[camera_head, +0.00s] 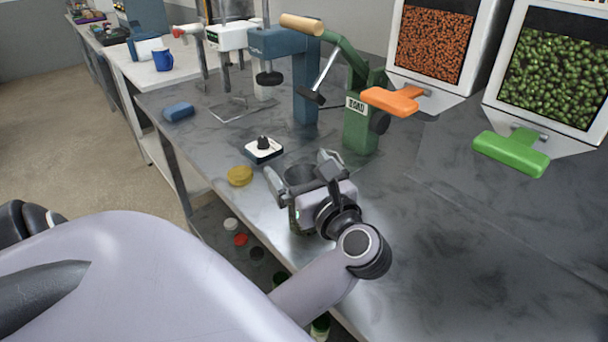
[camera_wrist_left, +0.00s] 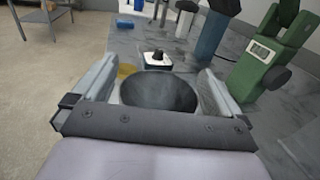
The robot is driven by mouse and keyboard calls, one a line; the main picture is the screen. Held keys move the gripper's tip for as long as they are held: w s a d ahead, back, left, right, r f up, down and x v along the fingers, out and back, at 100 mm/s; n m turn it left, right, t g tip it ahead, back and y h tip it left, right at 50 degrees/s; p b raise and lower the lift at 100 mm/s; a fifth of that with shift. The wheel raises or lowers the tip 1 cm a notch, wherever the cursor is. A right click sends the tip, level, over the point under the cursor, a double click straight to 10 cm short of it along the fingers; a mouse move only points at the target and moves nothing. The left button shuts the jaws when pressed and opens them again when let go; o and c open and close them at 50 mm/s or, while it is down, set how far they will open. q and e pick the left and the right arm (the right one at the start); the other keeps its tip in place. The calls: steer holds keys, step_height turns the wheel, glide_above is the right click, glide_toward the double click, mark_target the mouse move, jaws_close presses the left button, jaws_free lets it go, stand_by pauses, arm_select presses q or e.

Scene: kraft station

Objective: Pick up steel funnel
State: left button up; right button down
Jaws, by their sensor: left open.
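The steel funnel (camera_wrist_left: 158,92) shows in the left wrist view as a dark grey round bowl between the two fingers of my left gripper (camera_wrist_left: 156,88). In the head view the funnel (camera_head: 299,176) is partly hidden behind the gripper, near the front edge of the bench. My left gripper (camera_head: 303,172) is open, with a finger on each side of the funnel's rim. I cannot tell whether either finger touches it. The funnel's lower part is hidden. My right gripper is not in view.
A small white and black device (camera_head: 263,150) and a yellow disc (camera_head: 240,176) lie just beyond the gripper. A green press (camera_head: 362,115) stands behind to the right. Dispensers with orange (camera_head: 393,100) and green (camera_head: 511,153) handles are at right. The bench front right is clear.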

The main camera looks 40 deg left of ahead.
arm_select(q)
steer(key=c, duration=1.1)
